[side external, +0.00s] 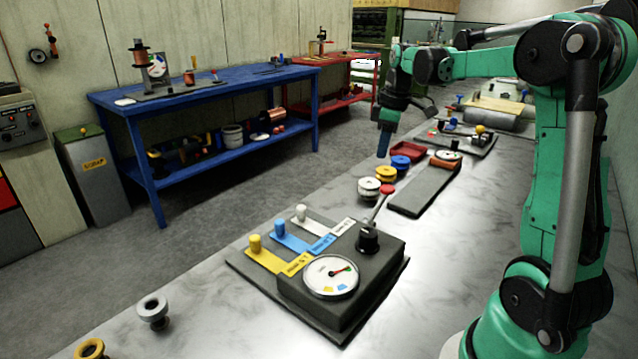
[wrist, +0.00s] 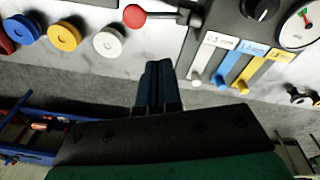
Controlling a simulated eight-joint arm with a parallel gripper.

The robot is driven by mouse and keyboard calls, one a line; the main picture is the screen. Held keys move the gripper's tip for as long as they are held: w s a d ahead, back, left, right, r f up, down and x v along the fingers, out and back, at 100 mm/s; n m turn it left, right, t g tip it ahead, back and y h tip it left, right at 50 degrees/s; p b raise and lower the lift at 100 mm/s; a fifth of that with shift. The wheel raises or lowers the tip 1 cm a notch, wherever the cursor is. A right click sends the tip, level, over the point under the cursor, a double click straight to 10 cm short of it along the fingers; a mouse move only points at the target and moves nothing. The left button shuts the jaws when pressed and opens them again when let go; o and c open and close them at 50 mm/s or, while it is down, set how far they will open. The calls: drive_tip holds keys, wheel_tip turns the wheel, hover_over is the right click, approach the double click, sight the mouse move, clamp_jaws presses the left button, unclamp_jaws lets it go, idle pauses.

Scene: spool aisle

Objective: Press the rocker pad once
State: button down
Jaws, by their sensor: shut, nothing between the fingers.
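My gripper (side external: 383,154) is shut and empty, with blue fingers pointing down above the far left edge of the steel bench, near the spools. In the wrist view its closed fingers (wrist: 158,70) sit in the middle, apart from everything. No part is plainly recognisable as the rocker pad. A long dark grey block (side external: 424,190) lies on the bench, with an orange part and round white-faced piece (side external: 447,157) at its far end. Nearer is a dark control box (side external: 385,268) with a gauge (side external: 330,276), black knob (side external: 367,238) and red-ended lever (side external: 387,190).
White, blue and yellow sliders (side external: 278,230) adjoin the control box. A blue table (side external: 210,92) stands across the aisle. The near bench middle is clear.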

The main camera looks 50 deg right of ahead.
drive_tip(key=n, duration=0.1)
approach(390, 188)
drive_tip(key=shift+w+d+g+y, duration=0.25)
drive_tip(key=shift+d+g+y, duration=0.05)
drive_tip(key=shift+d+y, duration=0.1)
drive_tip(key=shift+w+a+f, duration=0.1)
drive_tip(key=shift+w+f, duration=0.05)
drive_tip(key=shift+f, duration=1.55)
drive_tip(key=shift+w+a+f, duration=0.1)
drive_tip(key=shift+w+f, duration=0.05)
drive_tip(key=shift+f, duration=1.55)
